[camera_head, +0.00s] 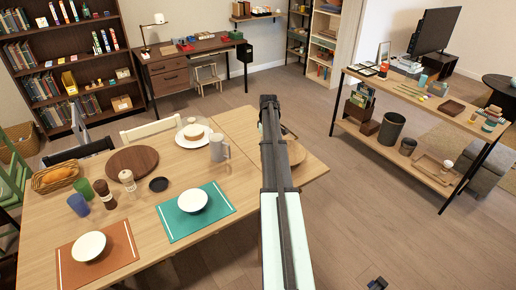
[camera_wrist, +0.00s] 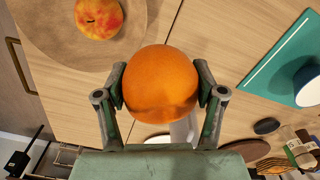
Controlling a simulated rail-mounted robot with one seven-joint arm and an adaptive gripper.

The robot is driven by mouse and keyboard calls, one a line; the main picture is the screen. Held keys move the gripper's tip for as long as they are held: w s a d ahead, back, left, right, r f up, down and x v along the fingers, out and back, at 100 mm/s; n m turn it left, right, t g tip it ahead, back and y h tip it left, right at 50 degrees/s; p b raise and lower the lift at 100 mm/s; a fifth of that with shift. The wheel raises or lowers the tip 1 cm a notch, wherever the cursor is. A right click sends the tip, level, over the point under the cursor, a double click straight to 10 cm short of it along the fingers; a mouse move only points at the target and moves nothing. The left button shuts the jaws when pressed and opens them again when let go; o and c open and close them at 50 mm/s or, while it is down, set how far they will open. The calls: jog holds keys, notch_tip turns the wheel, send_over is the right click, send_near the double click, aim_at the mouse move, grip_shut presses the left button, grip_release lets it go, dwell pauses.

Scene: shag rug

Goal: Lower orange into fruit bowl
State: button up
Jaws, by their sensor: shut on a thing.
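My gripper (camera_wrist: 160,88) is shut on the orange (camera_wrist: 160,82), with one finger on each side of it. In the wrist view, a round wooden dish, the fruit bowl (camera_wrist: 60,38), lies at the upper left, with a red-yellow fruit (camera_wrist: 98,17) in it. The orange is held beside the bowl in this picture; its height above the table is hard to tell. In the head view, my gripper (camera_head: 268,102) is over the table's far right part, and my arm hides the orange and part of the bowl (camera_head: 309,166).
The wooden table (camera_head: 140,222) holds a grey pitcher (camera_head: 219,148), a cake on a plate (camera_head: 193,134), a round brown board (camera_head: 132,160), a bread basket (camera_head: 56,178), a pepper mill (camera_head: 104,193) and two bowls on placemats. A shelf table (camera_head: 425,100) stands apart at the right.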

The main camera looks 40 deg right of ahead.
jog(key=s+d+f+b, duration=0.1)
jog(key=s+d+f, duration=0.1)
jog(key=d, duration=1.4)
jog(key=shift+d+f, duration=0.35)
jog(key=shift+f, duration=0.05)
jog(key=shift+s+f, duration=0.1)
jog(key=shift+f, duration=0.1)
jog(key=shift+f+b, duration=1.1)
jog(key=shift+f, duration=1.3)
jog(key=shift+f, duration=0.25)
jog(key=o, duration=1.3)
jog(key=shift+o, duration=0.2)
